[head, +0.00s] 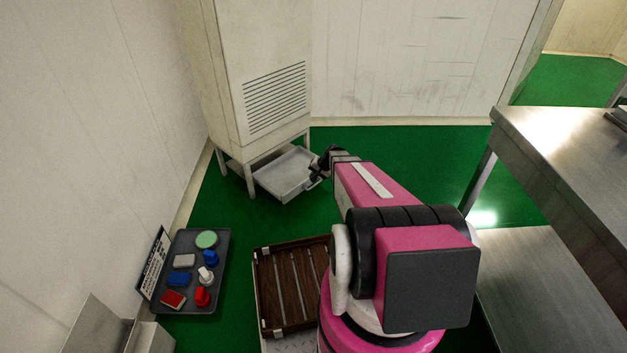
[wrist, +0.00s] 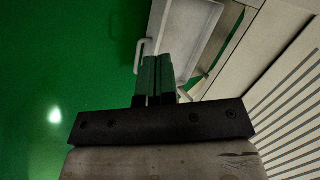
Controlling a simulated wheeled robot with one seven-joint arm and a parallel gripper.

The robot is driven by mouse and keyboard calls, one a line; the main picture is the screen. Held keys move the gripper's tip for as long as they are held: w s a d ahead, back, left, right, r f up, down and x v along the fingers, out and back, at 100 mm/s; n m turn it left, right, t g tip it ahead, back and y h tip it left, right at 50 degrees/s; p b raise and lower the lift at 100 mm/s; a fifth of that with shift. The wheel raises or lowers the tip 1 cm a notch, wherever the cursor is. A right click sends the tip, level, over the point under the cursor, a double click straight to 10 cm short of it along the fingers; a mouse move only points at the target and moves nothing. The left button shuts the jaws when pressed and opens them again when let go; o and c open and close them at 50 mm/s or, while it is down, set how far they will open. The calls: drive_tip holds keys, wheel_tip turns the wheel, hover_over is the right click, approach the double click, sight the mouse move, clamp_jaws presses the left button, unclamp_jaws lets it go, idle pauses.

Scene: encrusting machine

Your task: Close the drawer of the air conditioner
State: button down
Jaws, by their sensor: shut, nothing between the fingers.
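The air conditioner (head: 262,65) is a tall off-white cabinet on legs with a slatted vent, standing against the back wall. Its grey metal drawer (head: 288,173) sits low between the legs and is pulled out towards the front right. The drawer also shows in the wrist view (wrist: 186,44), with its pale handle (wrist: 140,54) on the outer side. My gripper (head: 323,166) is at the drawer's right front, close to the handle. In the wrist view its fingers (wrist: 156,60) are together and empty, beside the handle. I cannot tell whether they touch the drawer.
A dark tray (head: 216,262) with several coloured items lies on the floor at left. A brown slatted crate (head: 292,285) stands in front of me. A steel table (head: 560,150) is at right. Green floor (head: 410,150) is clear behind my arm.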

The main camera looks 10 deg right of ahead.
drive_tip(key=w+d+f+m+t, duration=0.2)
drive_tip(key=w+d+f+m, duration=0.1)
drive_tip(key=w+d+f, duration=0.3)
drive_tip(key=w+d+f+m+t, duration=0.25)
drive_tip(key=w+d+f, duration=0.25)
drive_tip(key=f, duration=0.4)
drive_tip(key=shift+g, duration=0.35)
drive_tip(key=x, duration=0.4)
drive_tip(key=w+r+x, duration=0.1)
drive_tip(key=x, duration=0.2)
drive_tip(key=a+x, duration=0.1)
drive_tip(key=x, duration=0.3)
drive_tip(key=shift+w+a+r, duration=0.1)
drive_tip(key=shift+w+r, duration=0.05)
drive_tip(key=shift+w, duration=0.2)
drive_tip(key=shift+w+a, duration=0.25)
drive_tip(key=shift+w, duration=0.1)
hover_over(283, 167)
drive_tip(key=shift+s+d, duration=0.1)
drive_tip(key=shift+s, duration=0.05)
